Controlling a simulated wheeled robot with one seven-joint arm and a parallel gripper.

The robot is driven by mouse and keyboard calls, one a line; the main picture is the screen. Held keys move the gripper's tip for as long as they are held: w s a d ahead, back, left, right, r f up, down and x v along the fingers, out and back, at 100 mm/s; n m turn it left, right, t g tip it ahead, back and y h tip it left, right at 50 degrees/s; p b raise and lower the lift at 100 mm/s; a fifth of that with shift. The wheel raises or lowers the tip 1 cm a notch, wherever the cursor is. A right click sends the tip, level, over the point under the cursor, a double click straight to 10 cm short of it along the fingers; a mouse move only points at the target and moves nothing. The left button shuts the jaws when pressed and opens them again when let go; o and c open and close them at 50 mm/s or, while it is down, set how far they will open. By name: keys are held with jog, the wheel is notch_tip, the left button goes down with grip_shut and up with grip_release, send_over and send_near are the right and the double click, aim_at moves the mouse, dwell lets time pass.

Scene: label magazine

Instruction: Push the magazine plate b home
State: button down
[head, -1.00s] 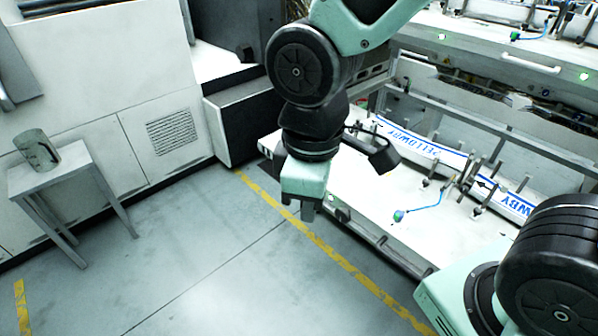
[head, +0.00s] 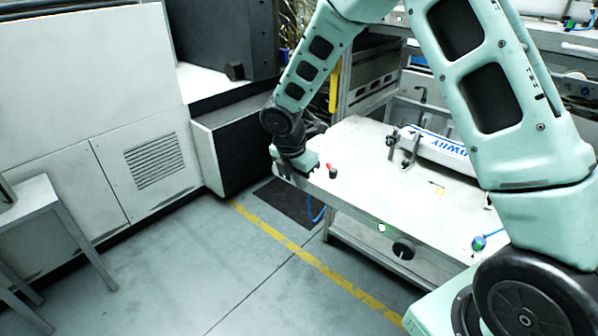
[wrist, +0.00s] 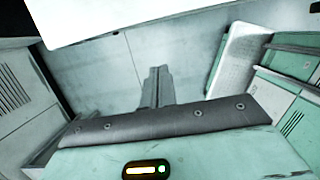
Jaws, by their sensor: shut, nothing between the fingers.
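A dark-sided white cabinet block (head: 238,140) stands close to the left of my gripper. A small grey table (head: 35,205) is at the far left. A yellow floor line (head: 305,258) crosses open floor in front of the plate.

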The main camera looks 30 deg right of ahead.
aim_at(312, 182)
jog(key=shift+w+d+f, duration=0.3)
jog(key=shift+d+f, duration=0.35)
jog(key=shift+d, duration=0.1)
jog(key=shift+w+d+f, duration=0.3)
jog(key=shift+d+f, duration=0.3)
jog(key=shift+d, duration=0.15)
jog(key=shift+w+d+f, duration=0.3)
jog(key=shift+d+f, duration=0.35)
jog(key=shift+d, duration=0.1)
